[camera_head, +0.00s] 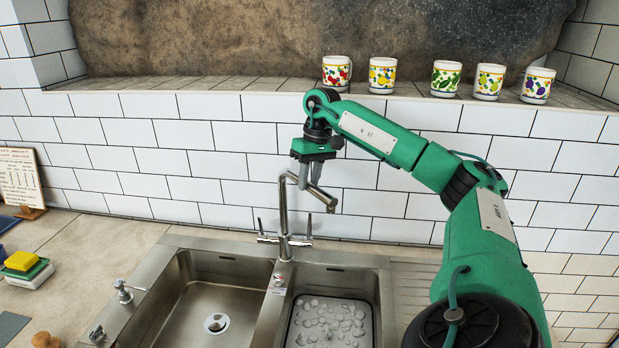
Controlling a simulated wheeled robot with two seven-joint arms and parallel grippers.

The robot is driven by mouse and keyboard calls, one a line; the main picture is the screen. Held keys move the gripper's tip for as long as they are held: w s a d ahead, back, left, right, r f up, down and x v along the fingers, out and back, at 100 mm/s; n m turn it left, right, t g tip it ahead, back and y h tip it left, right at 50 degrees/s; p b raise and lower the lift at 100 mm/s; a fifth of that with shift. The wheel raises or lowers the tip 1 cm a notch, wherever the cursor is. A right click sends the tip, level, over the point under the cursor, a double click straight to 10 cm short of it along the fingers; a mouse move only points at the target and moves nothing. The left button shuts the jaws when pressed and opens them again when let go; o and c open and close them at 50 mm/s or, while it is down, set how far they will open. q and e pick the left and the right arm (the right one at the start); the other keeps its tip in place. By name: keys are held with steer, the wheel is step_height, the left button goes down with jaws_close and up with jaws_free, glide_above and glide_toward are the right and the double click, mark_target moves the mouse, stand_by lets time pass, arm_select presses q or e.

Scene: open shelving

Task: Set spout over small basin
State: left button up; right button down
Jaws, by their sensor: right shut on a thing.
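The metal tap (284,215) stands upright at the back of the sink, between the two basins. Its spout (325,197) slants down to the right, with its tip toward the right basin's side. My right gripper (311,180) points down from above and is shut on the spout, near its middle. The left basin (195,305) is empty, with a round drain. The right basin (373,300) holds a dark-edged tray of pale rounded pieces. Which basin is smaller is hard to tell, as the picture's lower edge cuts both. My left gripper is not in view.
Several patterned mugs (383,74) stand on the ledge above the tiled wall. A soap dispenser (123,290) is at the sink's left edge. A yellow sponge (22,261) and a card on a stand (22,180) are farther left. A ribbed drainboard (408,285) lies right of the basins.

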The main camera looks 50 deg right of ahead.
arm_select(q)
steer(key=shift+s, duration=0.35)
arm_select(e)
steer(key=shift+d+r, duration=0.1)
steer(key=c, duration=1.2)
jaws_free()
steer(key=shift+r, duration=0.5)
arm_select(q)
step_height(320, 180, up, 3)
steer(key=p, duration=0.3)
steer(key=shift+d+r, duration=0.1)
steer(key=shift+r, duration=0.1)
arm_select(e)
steer(key=d+r, duration=0.1)
steer(key=r, duration=0.7)
steer(key=d+r, duration=0.1)
steer(key=r, duration=0.3)
steer(key=shift+s+d+r, duration=0.2)
steer(key=shift+s+d, duration=0.1)
